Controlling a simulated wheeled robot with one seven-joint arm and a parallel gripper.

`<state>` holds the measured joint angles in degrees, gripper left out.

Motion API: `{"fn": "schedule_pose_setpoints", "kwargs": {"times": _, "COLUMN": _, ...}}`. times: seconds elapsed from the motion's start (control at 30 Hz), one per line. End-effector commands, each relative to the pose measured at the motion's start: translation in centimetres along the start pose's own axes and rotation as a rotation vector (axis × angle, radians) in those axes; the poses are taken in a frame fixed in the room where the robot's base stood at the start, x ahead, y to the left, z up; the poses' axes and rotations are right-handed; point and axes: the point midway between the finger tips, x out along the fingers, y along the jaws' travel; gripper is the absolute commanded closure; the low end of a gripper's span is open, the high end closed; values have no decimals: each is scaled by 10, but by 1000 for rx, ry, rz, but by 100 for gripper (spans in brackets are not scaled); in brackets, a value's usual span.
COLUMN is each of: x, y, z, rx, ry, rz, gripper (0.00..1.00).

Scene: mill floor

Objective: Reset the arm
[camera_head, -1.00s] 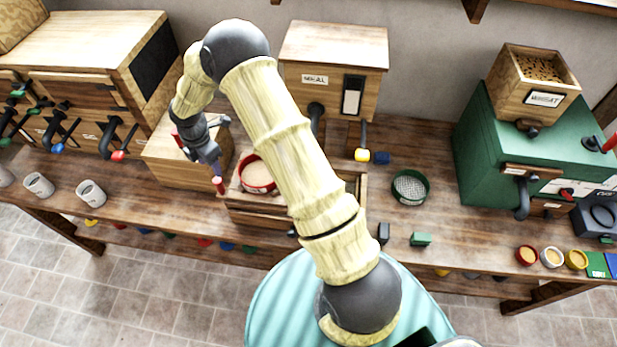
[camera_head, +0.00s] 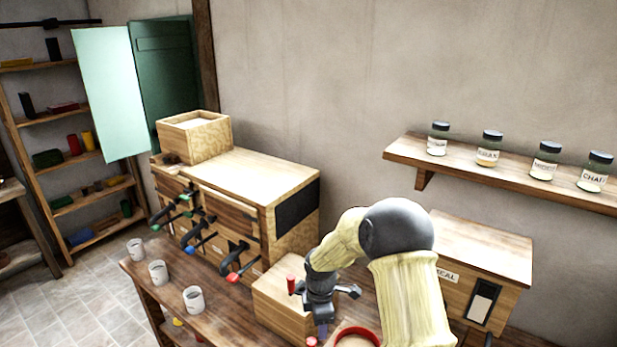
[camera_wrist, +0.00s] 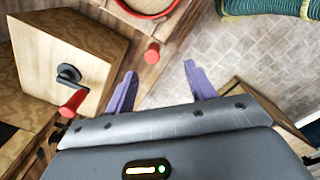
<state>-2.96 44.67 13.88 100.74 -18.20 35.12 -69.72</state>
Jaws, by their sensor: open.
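My gripper (camera_head: 321,328) hangs over the bench at the lower middle of the head view, beside a wooden box. In the wrist view its two purple fingers (camera_wrist: 160,72) are spread apart with nothing between them. My arm is bent, with its pale yellow links rising from the lower right and the wrist pointing down. The wooden box (camera_wrist: 62,45) has a black crank with a red handle (camera_wrist: 73,103), left of the fingers. A red knob (camera_wrist: 152,53) shows just beyond the fingertips; I cannot tell whether they touch it.
A red-rimmed sieve (camera_head: 372,331) is close on the right. The meal box (camera_head: 480,258) stands behind my arm. A wooden cabinet with clamp-like handles (camera_head: 245,200) and several white mugs (camera_head: 158,272) are left. A jar shelf (camera_head: 500,175) juts from the wall.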

Motion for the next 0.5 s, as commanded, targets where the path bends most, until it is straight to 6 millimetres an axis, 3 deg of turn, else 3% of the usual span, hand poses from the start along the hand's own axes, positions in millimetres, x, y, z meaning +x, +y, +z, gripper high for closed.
{"fn": "schedule_pose_setpoints", "kwargs": {"times": 0.2, "x": -30, "y": -49, "z": 29, "rx": 420, "ry": -3, "rz": 50, "gripper": 45}}
{"fn": "schedule_pose_setpoints", "kwargs": {"times": 0.5, "x": -56, "y": -131, "z": 62, "rx": 1031, "ry": 40, "rz": 119, "gripper": 45}}
